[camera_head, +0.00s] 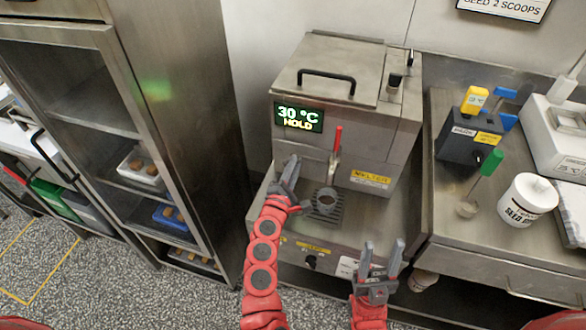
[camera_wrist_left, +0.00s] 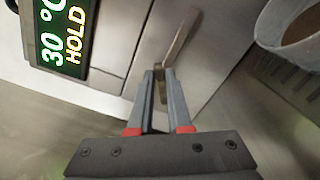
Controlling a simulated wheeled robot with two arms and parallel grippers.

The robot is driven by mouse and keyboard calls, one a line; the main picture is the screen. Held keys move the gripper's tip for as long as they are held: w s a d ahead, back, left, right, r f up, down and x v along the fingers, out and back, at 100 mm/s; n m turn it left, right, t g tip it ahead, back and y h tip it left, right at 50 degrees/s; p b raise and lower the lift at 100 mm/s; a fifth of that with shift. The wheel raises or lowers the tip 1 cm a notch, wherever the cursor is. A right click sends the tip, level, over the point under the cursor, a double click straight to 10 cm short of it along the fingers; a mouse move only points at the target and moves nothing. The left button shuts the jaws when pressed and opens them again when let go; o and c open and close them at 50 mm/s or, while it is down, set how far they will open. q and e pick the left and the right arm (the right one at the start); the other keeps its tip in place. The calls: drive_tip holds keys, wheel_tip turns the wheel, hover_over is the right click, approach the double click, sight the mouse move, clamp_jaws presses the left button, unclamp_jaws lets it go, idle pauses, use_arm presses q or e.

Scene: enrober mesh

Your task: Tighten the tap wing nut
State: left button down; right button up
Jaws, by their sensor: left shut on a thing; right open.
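The melter (camera_head: 345,110) is a steel box with a green display reading 30 °C HOLD. Its tap has a red lever (camera_head: 337,140) standing up on the front face. My left gripper (camera_head: 290,165) is at the melter's front, left of the tap lever. In the left wrist view its fingers (camera_wrist_left: 160,75) are shut on a flat metal wing, the wing nut (camera_wrist_left: 180,35), which tilts up to the right. In the head view the gripper hides the wing nut. My right gripper (camera_head: 382,252) is open and empty, low in front of the counter.
A white seed tub (camera_head: 527,200), a green-handled scoop (camera_head: 491,162) and a dark tool holder (camera_head: 465,140) are on the right counter. A steel cabinet (camera_head: 190,110) stands left.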

use_arm(q)
drive_tip(key=shift+s+d+f+m+b, duration=0.15)
drive_tip(key=shift+f+m+b, duration=0.25)
drive_tip(key=shift+m, duration=0.4)
drive_tip(key=shift+d+f+m+b, duration=0.15)
drive_tip(key=shift+m+b, duration=0.35)
drive_tip(key=shift+m, duration=0.3)
drive_tip(key=shift+f+m+b, duration=0.15)
drive_tip(key=shift+m+b, duration=0.4)
drive_tip(key=shift+m, duration=0.75)
drive_tip(key=shift+a, duration=0.1)
drive_tip(key=c, duration=0.9)
unclamp_jaws()
drive_tip(key=shift+a, duration=0.1)
drive_tip(key=b+v, duration=0.1)
drive_tip(key=v, duration=1.6)
drive_tip(key=shift+s+r, duration=0.1)
drive_tip(key=shift+r, duration=0.1)
